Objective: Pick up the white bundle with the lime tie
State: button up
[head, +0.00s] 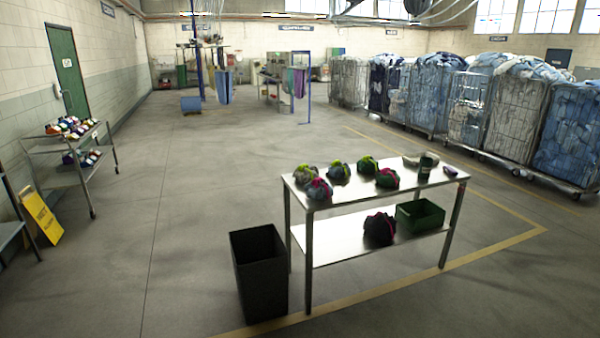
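Several small tied bundles sit on the top of a steel table (350,198) right of centre. The one at the left back (305,174) looks pale with a yellow-green part, but it is too small to tell its cloth and tie colours surely. Beside it are a dark bluish bundle with lime (339,170), a green bundle (367,165), a dark green bundle with pink (387,178) and a blue bundle with pink-red (318,189). My gripper is not in view.
The table's lower shelf (330,250) holds a dark bundle (379,229) and a green crate (419,215). A black bin (260,272) stands at its left end. A shelf cart (75,170) is at left; laundry cages (515,120) line the right. The middle floor is clear.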

aim_at(305, 174)
jog(key=i+l+z, duration=0.1)
jog(key=i+z, duration=0.35)
jog(key=i, duration=1.4)
jog(key=i+l+u, duration=0.1)
jog(key=i+u, duration=0.2)
jog(key=i, duration=0.3)
jog(key=i+l+u, duration=0.25)
jog(key=i, duration=0.35)
jog(key=i+l+u, duration=0.3)
jog(key=i, duration=0.3)
jog(key=i+l+u, duration=0.25)
jog(key=i+l, duration=0.25)
jog(key=l, duration=0.1)
